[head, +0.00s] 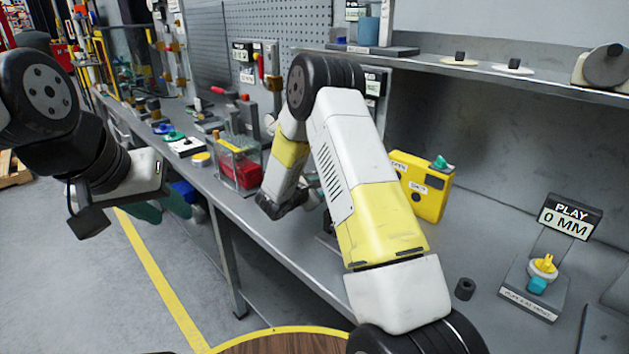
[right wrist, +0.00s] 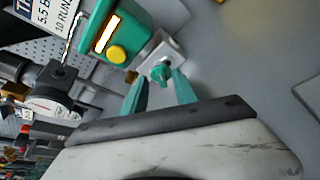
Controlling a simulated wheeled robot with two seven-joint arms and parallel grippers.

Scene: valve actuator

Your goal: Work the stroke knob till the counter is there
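In the right wrist view a small green knob (right wrist: 161,73) sits on a white block (right wrist: 158,50). A green housing (right wrist: 128,30) with a yellow button (right wrist: 117,54) and a lit window (right wrist: 105,33) adjoins it; I cannot read a number in the window. My right gripper (right wrist: 159,79) has its two teal fingers apart, one on each side of the green knob, with no clear contact. In the head view my right arm hides this place.
A stand reading PLAY 0 MM (head: 567,219) with a yellow knob (head: 544,265) is at the right of the bench. A yellow box (head: 420,188) stands behind my right arm. A round gauge (right wrist: 52,100) is left of my right fingers. A red bin (head: 240,170) stands farther along.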

